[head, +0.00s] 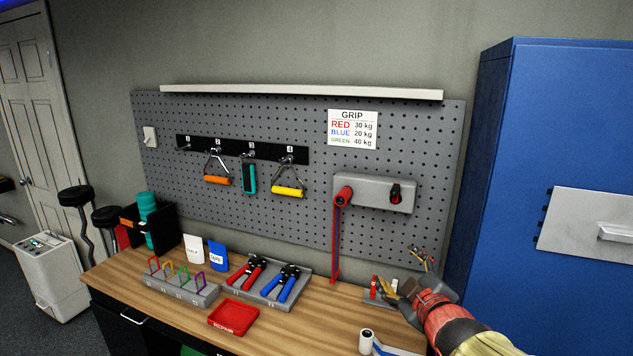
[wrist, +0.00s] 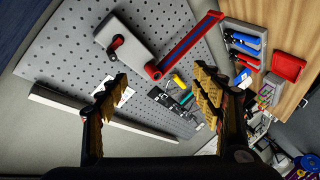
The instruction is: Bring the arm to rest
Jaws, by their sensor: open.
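My arm reaches in from the lower right of the head view. My gripper (head: 403,276) is in front of the bench's right end, below the grey wall mount (head: 373,192) with its red strap (head: 336,240). In the wrist view my gripper (wrist: 160,72) has its two gold-padded fingers wide apart. Nothing is held between them. The pegboard (wrist: 72,62), the wall mount (wrist: 125,42) and the red strap (wrist: 190,45) show beyond the fingers, tilted in that view. My gripper hides part of the bench's right end in the head view.
On the wooden bench (head: 300,325) stand a tray (head: 305,278) with red and blue hand grippers, a red tray (head: 233,316), a stand with coloured loops (head: 180,288) and a white roll (head: 366,341). Handles hang on a black rack (head: 235,150). A blue cabinet (head: 550,120) stands close at right.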

